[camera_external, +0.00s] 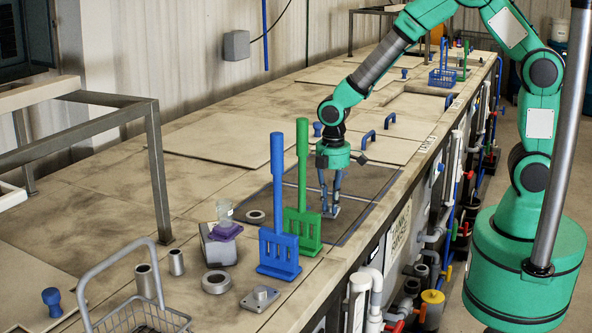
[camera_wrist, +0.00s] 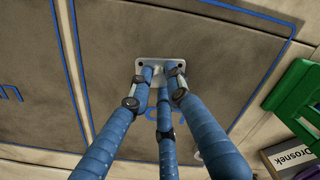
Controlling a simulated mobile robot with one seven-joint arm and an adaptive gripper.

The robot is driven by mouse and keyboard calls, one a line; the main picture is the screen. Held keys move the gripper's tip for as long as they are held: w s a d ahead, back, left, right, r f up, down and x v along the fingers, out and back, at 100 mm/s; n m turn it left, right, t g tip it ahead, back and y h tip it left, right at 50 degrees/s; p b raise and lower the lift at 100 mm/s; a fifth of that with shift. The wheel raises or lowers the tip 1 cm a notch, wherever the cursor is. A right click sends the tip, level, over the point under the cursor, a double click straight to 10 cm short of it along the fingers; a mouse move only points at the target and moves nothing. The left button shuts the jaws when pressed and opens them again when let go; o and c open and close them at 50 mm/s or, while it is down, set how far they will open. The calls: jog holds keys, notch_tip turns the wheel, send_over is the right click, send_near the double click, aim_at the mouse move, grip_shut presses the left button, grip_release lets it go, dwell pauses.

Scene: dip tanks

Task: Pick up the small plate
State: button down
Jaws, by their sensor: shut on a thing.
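The small plate (camera_wrist: 146,65) is a light grey square with holes at its corners. In the wrist view it sits at the tips of my gripper (camera_wrist: 160,82), whose blue fingers are closed on its middle. In the external view the small plate (camera_external: 332,213) shows under the fingertips of my gripper (camera_external: 330,203), over the dark tank cover (camera_external: 362,184). I cannot tell whether the plate touches the cover. The fingers hide part of the plate.
A green rack (camera_external: 302,230) with a tall handle stands close left of my gripper, with a blue rack (camera_external: 278,253) in front of it. A similar grey plate with a raised centre (camera_external: 260,299), a ring (camera_external: 216,282) and a wire basket (camera_external: 140,318) are nearer.

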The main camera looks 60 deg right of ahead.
jog(key=shift+r, duration=0.1)
jog(key=shift+r, duration=0.5)
jog(key=shift+s+r, duration=0.2)
jog(key=shift+r, duration=0.4)
jog(key=shift+s+r, duration=0.2)
jog(key=shift+r, duration=0.4)
jog(key=s+d+r, duration=0.1)
jog(key=s+d, duration=0.1)
jog(key=s, duration=1.3)
jog(key=shift+d+r+b, duration=0.2)
jog(key=shift+b, duration=0.15)
